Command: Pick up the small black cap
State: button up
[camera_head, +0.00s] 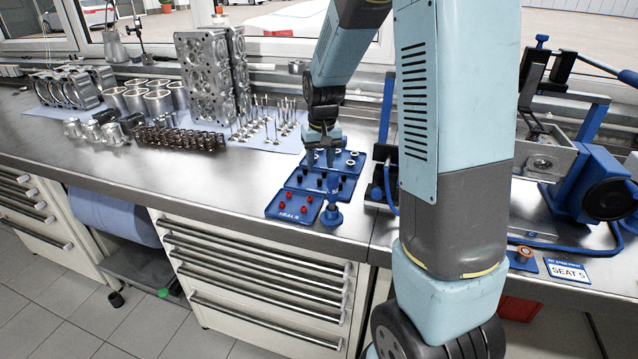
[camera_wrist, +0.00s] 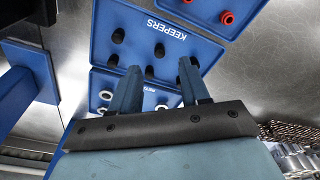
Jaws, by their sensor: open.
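Several small black caps stand on the blue KEEPERS tray (camera_wrist: 215,51), in the wrist view. One black cap (camera_wrist: 149,72) shows in the gap between my fingers, nearer the left one. Others stand beyond the fingertips, such as this black cap (camera_wrist: 159,49) and another black cap (camera_wrist: 118,36). My gripper (camera_wrist: 160,68) is open and empty, pointing at the tray. In the head view my gripper (camera_head: 323,156) hangs over the blue trays, close to the black caps (camera_head: 319,182). Whether the fingertips are level with the caps is hard to tell.
A SEALS tray (camera_head: 280,211) with red pieces lies in front, and a blue tray (camera_head: 357,158) with pale rings lies behind. A small blue stand (camera_head: 332,214) is close to the right. Valves, springs (camera_head: 178,139) and cylinder heads (camera_head: 205,75) stand left; blue fixtures stand right.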

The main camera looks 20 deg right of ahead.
aim_at(320, 179)
jog(key=shift+w+f, duration=0.2)
jog(key=shift+f, duration=1.2)
jog(key=shift+w+f, duration=0.2)
jog(key=shift+f, duration=1.2)
grip_shut()
